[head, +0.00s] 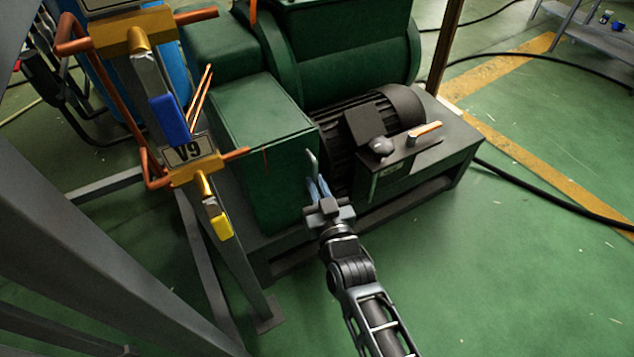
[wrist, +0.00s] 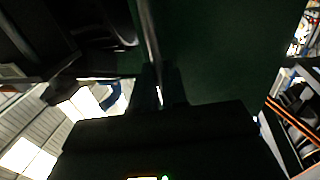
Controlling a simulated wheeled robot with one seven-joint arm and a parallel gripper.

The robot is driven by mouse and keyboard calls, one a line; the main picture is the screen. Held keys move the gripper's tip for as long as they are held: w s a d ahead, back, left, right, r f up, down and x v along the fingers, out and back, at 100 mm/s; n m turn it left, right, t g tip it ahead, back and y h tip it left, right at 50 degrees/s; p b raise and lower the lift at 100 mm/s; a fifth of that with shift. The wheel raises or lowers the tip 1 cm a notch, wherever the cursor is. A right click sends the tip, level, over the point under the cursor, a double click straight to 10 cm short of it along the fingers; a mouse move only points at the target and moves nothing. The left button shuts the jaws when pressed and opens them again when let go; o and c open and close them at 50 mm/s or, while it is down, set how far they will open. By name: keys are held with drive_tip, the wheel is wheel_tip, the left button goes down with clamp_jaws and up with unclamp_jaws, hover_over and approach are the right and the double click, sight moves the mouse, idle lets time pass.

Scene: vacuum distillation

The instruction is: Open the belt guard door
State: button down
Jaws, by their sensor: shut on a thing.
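The belt guard (head: 264,115) is a dark green box on the pump skid, in the middle of the head view. A thin pale metal handle (head: 312,160) stands at its right edge, next to the motor. My gripper (head: 318,188) is shut on this handle, with the fingers partly hidden by the wrist. In the wrist view the handle (wrist: 149,35) runs as a thin bar down between the dark fingers (wrist: 160,88). The dark green guard face (wrist: 225,55) fills the upper right there. The guard door looks closed, with no clear gap visible.
A black finned motor (head: 375,115) and a switch box with an orange lever (head: 425,131) sit right of the guard. A grey frame post with the V9 valve (head: 187,151) stands at left. Green floor (head: 520,270) is open at right; a black cable (head: 545,194) crosses it.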

drive_tip(key=shift+s+a+r+p, duration=0.2)
drive_tip(key=shift+r+p, duration=0.1)
drive_tip(key=shift+p, duration=0.65)
